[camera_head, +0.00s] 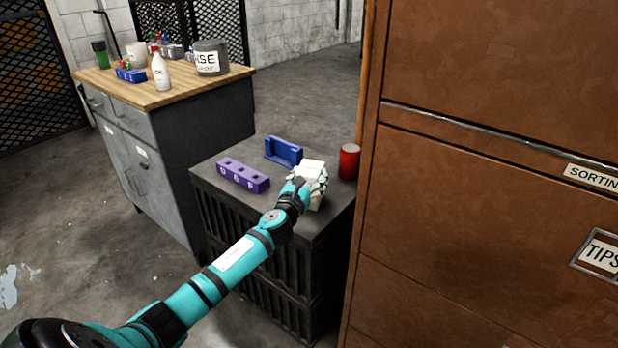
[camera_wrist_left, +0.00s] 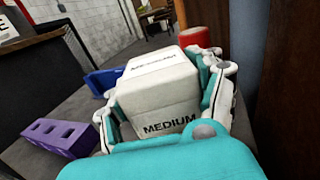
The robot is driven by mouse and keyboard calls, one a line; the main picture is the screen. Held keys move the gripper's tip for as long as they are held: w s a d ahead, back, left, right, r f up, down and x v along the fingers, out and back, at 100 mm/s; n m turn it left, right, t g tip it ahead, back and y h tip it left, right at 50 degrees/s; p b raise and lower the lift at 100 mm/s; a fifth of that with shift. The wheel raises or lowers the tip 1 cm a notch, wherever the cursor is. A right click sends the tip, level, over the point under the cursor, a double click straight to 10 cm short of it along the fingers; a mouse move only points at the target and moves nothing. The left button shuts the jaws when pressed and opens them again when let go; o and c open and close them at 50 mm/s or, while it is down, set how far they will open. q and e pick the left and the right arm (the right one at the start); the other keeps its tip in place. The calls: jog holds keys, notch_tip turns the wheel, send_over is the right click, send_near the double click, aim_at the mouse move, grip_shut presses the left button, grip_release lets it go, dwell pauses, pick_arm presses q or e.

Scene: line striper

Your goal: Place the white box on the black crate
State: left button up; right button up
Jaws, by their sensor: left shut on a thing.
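The white box (camera_head: 312,168) is over the right part of the black crate's top (camera_head: 205,172), largely hidden by my left gripper (camera_head: 308,182) in the head view. In the left wrist view the white box (camera_wrist_left: 158,95) shows a "MEDIUM" label and sits between the fingers of my left gripper (camera_wrist_left: 165,105). The left gripper is shut on it. The box looks nearly upright; I cannot tell whether its base touches the crate top. My right gripper is in neither view.
A purple block with holes (camera_head: 243,174), a blue holder (camera_head: 283,151) and a red cylinder (camera_head: 349,161) stand on the crate around the box. A brown cabinet (camera_head: 480,220) closes off the right side. A workbench (camera_head: 180,92) with bottles and tubs stands behind left.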

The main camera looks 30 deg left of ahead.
pick_arm(q)
jog(key=shift+f, duration=0.1)
jog(key=o, duration=1.3)
jog(key=shift+o, duration=0.2)
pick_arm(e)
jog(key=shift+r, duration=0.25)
